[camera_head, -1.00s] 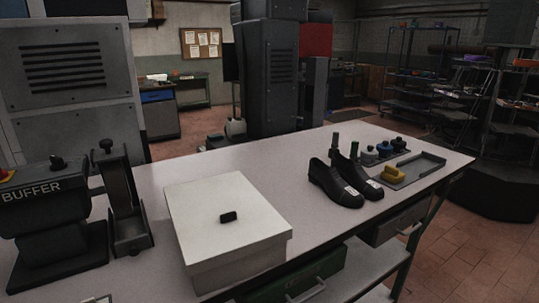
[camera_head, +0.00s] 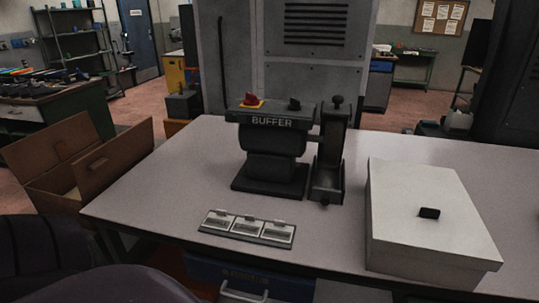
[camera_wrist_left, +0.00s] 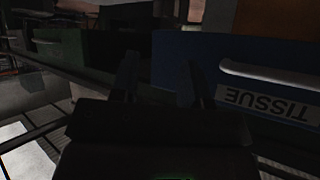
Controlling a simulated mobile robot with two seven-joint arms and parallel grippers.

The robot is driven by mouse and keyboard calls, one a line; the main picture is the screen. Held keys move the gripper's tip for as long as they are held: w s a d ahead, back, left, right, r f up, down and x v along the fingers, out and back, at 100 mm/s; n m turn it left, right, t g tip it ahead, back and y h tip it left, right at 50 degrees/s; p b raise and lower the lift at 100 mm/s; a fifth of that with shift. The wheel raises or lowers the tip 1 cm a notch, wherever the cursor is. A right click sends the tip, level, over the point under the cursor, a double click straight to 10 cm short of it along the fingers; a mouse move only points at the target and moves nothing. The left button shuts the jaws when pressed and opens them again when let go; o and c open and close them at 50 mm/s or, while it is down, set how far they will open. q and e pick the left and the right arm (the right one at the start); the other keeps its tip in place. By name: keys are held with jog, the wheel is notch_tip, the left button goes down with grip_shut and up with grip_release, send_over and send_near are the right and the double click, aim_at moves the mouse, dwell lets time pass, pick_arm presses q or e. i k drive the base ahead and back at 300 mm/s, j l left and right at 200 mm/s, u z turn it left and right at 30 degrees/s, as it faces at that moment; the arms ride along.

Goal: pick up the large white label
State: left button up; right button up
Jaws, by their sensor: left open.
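A grey holder (camera_head: 234,236) lies near the front edge of the table in the head view. It has three side-by-side compartments with pale, label-like pieces: left (camera_head: 217,221), middle (camera_head: 247,227) and right (camera_head: 278,234). I cannot tell from their size which is the large white label. My left gripper (camera_wrist_left: 160,76) shows only in the left wrist view, dark, with its two fingers apart and nothing visible between them. It faces drawer fronts, away from the labels. My right gripper is in neither current view.
A black buffer machine (camera_head: 270,150) stands behind the holder, beside an upright black stand (camera_head: 328,165). A white lidded box (camera_head: 430,220) is at the right. An open brown carton (camera_head: 90,165) is left of the table (camera_head: 150,190). A blue drawer (camera_wrist_left: 240,55) reads TISSUE, upside down.

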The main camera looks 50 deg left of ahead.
aim_at(248, 227)
jog(key=u, duration=1.65)
